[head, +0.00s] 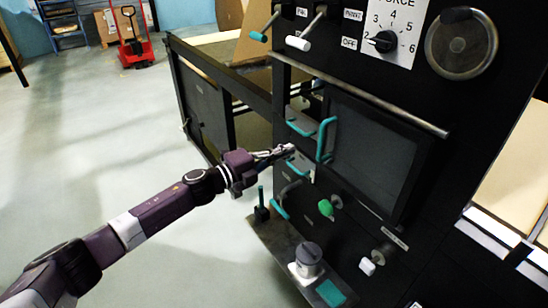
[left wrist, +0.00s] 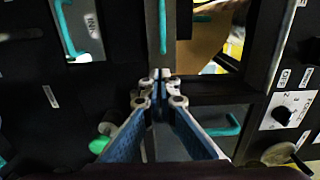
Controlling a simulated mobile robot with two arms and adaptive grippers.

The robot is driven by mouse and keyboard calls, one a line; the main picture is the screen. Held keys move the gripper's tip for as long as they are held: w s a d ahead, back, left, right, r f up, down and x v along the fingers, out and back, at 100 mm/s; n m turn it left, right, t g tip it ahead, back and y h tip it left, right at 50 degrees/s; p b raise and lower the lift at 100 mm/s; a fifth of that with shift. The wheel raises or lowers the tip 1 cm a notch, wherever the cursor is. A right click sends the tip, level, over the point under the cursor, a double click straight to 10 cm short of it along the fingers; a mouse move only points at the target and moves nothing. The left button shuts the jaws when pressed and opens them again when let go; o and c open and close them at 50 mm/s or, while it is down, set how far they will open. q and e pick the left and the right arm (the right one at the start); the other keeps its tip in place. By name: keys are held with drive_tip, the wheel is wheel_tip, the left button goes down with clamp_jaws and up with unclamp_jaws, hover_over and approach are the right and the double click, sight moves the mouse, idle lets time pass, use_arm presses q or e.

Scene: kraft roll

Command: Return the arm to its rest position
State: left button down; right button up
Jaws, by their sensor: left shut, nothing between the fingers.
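My left arm reaches in from the left of the head view. Its purple gripper (head: 287,151) is close in front of the black machine panel, beside a teal door handle (head: 326,139) and a small plate with a teal handle. In the left wrist view the gripper's fingertips (left wrist: 161,75) meet, with nothing between them. A teal bar (left wrist: 162,27) shows just beyond the tips there. I cannot tell whether the tips touch the panel. My right gripper is in neither view.
The panel carries a numbered dial (head: 384,41), a round handwheel (head: 461,43), levers and a green knob (head: 326,207). A low ledge (head: 262,236) juts out below. A red pallet jack (head: 134,50) stands far back. The floor (head: 90,130) at left is clear.

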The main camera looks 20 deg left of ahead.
use_arm(q)
drive_tip(key=s+a+f+n+y, duration=0.2)
drive_tip(key=a+f+n+y, duration=0.15)
drive_tip(key=f, duration=0.65)
drive_tip(key=s+a+f+n+y, duration=0.2)
drive_tip(key=a+f+n, duration=0.3)
drive_tip(key=f, duration=0.4)
drive_tip(key=s+a+f+n+g+y, duration=0.15)
drive_tip(key=s+f+n, duration=0.35)
drive_tip(key=f, duration=0.6)
drive_tip(key=s+a+f+n+g+y, duration=0.1)
drive_tip(key=s+a+f+n+y, duration=0.15)
drive_tip(key=s+f, duration=0.65)
drive_tip(key=s+f+n+g+y, duration=0.2)
drive_tip(key=s+f+n+g, duration=0.25)
drive_tip(key=s+f, duration=1.35)
drive_tip(key=s+d+f+n+g, duration=0.1)
drive_tip(key=s+f, duration=0.3)
drive_tip(key=s, duration=1)
drive_tip(key=s+d+f+n+g, duration=0.2)
drive_tip(key=s+f+g, duration=0.2)
drive_tip(key=s, duration=1)
drive_tip(key=shift+s+d+f+g, duration=0.15)
drive_tip(key=shift+s+d+g, duration=0.15)
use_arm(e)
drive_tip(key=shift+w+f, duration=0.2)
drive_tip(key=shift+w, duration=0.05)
